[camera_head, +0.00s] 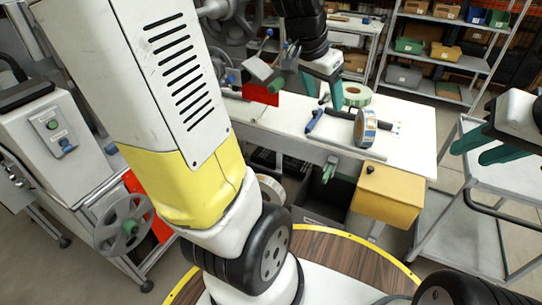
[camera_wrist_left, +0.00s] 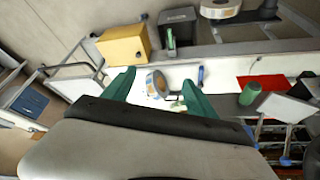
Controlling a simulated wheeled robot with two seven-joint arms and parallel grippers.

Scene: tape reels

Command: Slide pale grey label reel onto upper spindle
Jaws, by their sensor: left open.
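A label reel with a pale side and blue-and-orange edge (camera_head: 366,127) stands on edge on the white table; I cannot be sure it is the pale grey one. In the left wrist view this reel (camera_wrist_left: 157,84) shows between my open fingers, apart from them. My left gripper (camera_head: 331,96) is open and empty over the table; it also shows in the left wrist view (camera_wrist_left: 158,88). A pale green reel (camera_head: 357,95) lies behind. A green cylinder (camera_wrist_left: 250,93), possibly a spindle, shows right of my fingers. My right gripper (camera_head: 482,146) is open and empty at the right.
A blue-handled tool (camera_head: 315,120) lies on the white table (camera_head: 405,150). A yellow box (camera_head: 388,193) hangs at its front. Another pale reel (camera_head: 270,188) sits lower down. A grey trolley (camera_head: 462,225) stands right.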

